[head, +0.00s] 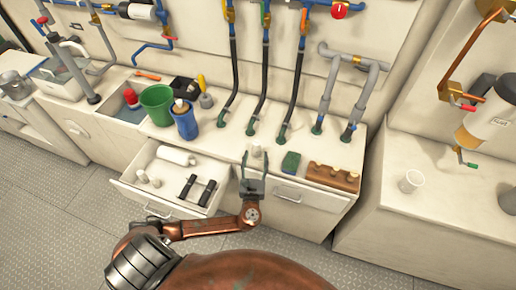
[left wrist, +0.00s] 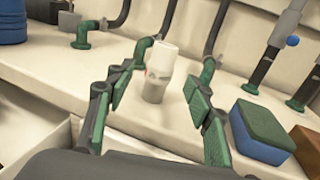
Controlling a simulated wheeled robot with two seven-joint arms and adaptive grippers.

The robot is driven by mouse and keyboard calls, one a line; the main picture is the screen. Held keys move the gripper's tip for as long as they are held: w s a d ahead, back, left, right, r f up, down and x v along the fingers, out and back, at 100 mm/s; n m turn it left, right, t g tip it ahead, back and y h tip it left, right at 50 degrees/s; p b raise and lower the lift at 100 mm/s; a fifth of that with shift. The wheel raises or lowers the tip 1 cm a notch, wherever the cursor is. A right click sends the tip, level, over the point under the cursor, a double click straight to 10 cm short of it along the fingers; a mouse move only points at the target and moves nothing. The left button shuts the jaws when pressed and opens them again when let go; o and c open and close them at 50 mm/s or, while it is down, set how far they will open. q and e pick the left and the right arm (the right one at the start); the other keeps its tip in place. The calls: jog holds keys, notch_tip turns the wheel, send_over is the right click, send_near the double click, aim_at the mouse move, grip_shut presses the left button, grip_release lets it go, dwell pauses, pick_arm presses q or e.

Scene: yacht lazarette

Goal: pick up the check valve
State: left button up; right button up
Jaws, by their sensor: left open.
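A pale, short cylindrical fitting, which looks like the check valve (left wrist: 160,72), stands upright on the counter in the left wrist view, with a small red mark on its side. In the head view the check valve (head: 257,153) is small, near the counter's front part. My left gripper (head: 254,168) is open in front of it and points at it. In the left wrist view the fitting shows between the two spread fingers of the left gripper (left wrist: 158,95), with no visible contact. My right gripper is not in view.
A green-and-blue sponge (head: 291,162) and a brown block with pale pegs (head: 333,177) stand right of the valve. Black hoses (head: 265,80) rise behind it. A blue cup (head: 185,122) and green bucket (head: 157,104) stand left. An open drawer (head: 150,195) juts out at front left.

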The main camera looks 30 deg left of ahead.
aim_at(256, 151)
pick_arm(q)
jog(key=b+x, duration=0.1)
jog(key=x, duration=0.4)
jog(key=shift+w+a+f, duration=0.2)
jog(key=shift+w, duration=0.1)
jog(key=shift+c, duration=0.5)
grip_shut()
